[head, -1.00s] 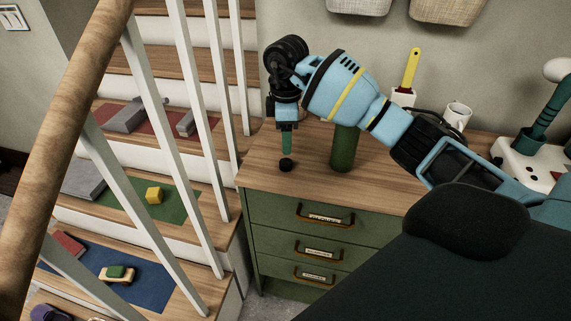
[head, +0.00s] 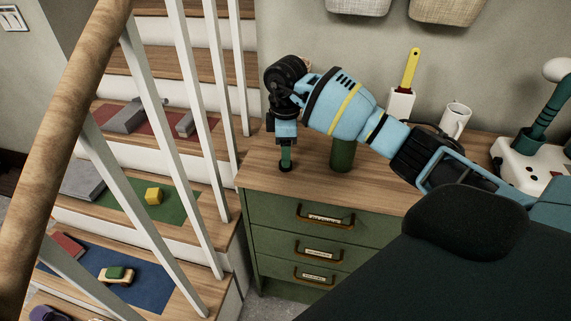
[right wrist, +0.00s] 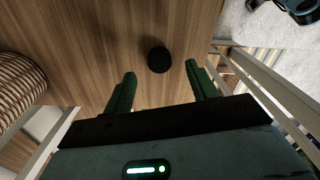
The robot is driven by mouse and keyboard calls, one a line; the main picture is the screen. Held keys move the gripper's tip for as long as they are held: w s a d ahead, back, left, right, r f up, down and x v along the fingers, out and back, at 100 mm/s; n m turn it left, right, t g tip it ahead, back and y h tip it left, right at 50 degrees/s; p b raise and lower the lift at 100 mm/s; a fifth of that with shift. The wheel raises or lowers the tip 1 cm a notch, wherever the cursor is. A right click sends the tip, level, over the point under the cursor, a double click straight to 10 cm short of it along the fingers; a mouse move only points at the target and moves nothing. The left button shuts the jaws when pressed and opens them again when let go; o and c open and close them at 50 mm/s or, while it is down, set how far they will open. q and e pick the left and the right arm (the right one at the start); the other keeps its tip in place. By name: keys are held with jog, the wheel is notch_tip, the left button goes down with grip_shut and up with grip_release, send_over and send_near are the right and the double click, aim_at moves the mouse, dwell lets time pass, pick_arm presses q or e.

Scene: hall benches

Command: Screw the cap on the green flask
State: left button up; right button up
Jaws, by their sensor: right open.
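The green flask (head: 343,155) stands upright on the wooden top of a green drawer cabinet; my right arm hides its upper part. The black cap (right wrist: 158,60) lies on the wood. In the head view the cap (head: 285,169) is mostly hidden by my fingers. My right gripper (head: 286,158) points straight down over it, left of the flask. In the right wrist view the open green fingers (right wrist: 160,70) sit either side of the cap, with a gap on both sides. My left gripper is not in view.
The cabinet top (head: 385,185) is clear in front of the flask. A white holder with a yellow-handled tool (head: 402,103), a white mug (head: 455,120) and a white device (head: 530,160) stand behind and right. A stair railing (head: 165,130) rises at left.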

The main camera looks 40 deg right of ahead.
notch_tip(320, 180, down, 4)
jog(key=shift+r, duration=0.1)
jog(key=c, duration=1)
